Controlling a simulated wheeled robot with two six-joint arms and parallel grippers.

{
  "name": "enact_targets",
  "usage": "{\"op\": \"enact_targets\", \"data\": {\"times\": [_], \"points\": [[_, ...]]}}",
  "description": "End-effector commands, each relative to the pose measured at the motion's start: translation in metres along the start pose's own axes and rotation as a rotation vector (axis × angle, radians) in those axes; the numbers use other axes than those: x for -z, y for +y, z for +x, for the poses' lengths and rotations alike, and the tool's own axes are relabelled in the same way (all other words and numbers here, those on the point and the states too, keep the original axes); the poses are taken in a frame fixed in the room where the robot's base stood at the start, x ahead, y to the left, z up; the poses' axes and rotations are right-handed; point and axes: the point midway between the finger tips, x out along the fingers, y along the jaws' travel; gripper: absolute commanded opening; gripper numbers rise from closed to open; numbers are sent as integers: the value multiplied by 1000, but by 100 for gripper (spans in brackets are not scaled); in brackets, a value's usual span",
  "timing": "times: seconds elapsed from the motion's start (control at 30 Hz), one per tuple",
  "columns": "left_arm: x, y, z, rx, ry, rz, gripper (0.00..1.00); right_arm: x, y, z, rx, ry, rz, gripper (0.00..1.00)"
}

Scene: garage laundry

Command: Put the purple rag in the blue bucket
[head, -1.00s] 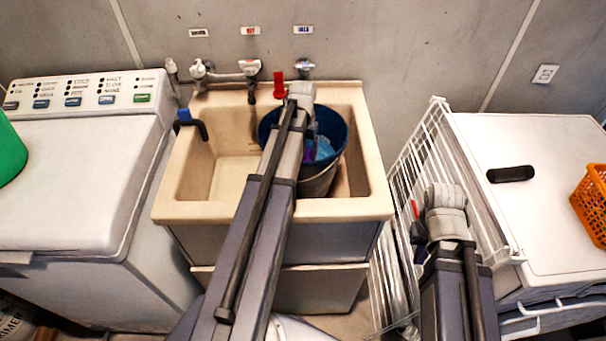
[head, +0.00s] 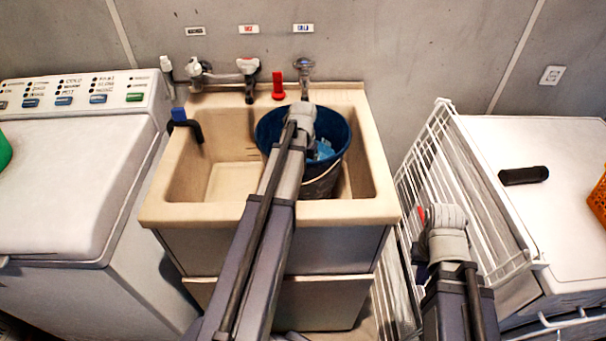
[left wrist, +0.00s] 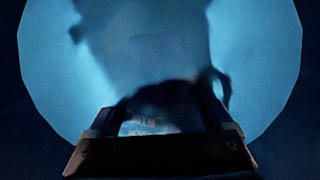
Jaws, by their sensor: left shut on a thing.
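The blue bucket (head: 341,165) stands upright in the right part of the beige sink. My left arm reaches over the sink's front edge, and its wrist is over the bucket; the fingers are hidden in the head view. In the left wrist view my left gripper (left wrist: 168,112) points down at the bluish round inside of the bucket. It is shut on a dark, shaded cloth (left wrist: 160,95), which I take to be the purple rag. A blue thing (head: 324,150) shows inside the bucket. My right gripper (head: 428,214) is by the white wire rack; its fingers are not clear.
The sink (head: 190,213) has taps along its back and a dark hook-like piece (head: 187,125) on its left rim. A washer (head: 60,190) is at left. The wire rack (head: 470,190) and a white top (head: 560,220) with a black object (head: 524,175) are at right.

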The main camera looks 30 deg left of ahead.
Motion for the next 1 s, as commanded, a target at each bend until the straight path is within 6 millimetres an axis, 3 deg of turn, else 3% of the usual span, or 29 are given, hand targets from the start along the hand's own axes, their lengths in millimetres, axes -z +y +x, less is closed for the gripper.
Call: {"op": "enact_targets", "data": {"times": [0.6, 0.63, 0.77, 1.0], "points": [[0, 0, 11, 0, 0, 0, 20, 1, -1, 11, 0, 0, 0, 0], [0, 0, 11, 0, 0, 0, 86, 1, -1, 11, 0, 0, 0, 0], [0, 0, 11, 0, 0, 0, 100, 1, -1, 11, 0, 0, 0, 0], [0, 0, 11, 0, 0, 0, 100, 1, -1, 11, 0, 0, 0, 0]]}}
